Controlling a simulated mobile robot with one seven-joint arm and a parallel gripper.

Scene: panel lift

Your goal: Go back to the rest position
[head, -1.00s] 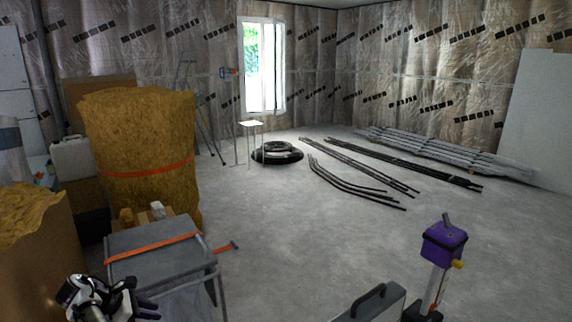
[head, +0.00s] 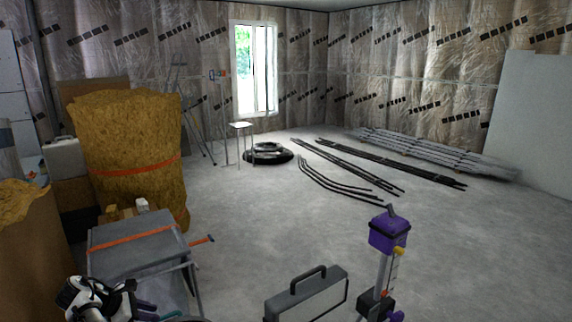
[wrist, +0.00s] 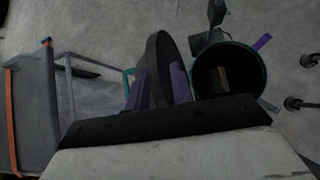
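My gripper (wrist: 160,90) is in the wrist view, with two purple finger-like parts above a dark bar. A dark oval piece (wrist: 158,65) shows between them; I cannot tell whether it is held or lies behind. In the head view my arm's white and black end is at the lower left, in front of the grey table, its fingertips unclear. A dark bucket (wrist: 257,85) with a teal rim is just right of the fingers in the wrist view.
The grey table (head: 135,250) with an orange strap stands close at the left, beside wrapped yellow insulation (head: 130,150). A grey case (head: 308,297) and a post with a purple box (head: 389,231) are near, at bottom right. Bars and pipes (head: 350,165) lie farther back. The middle floor is clear.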

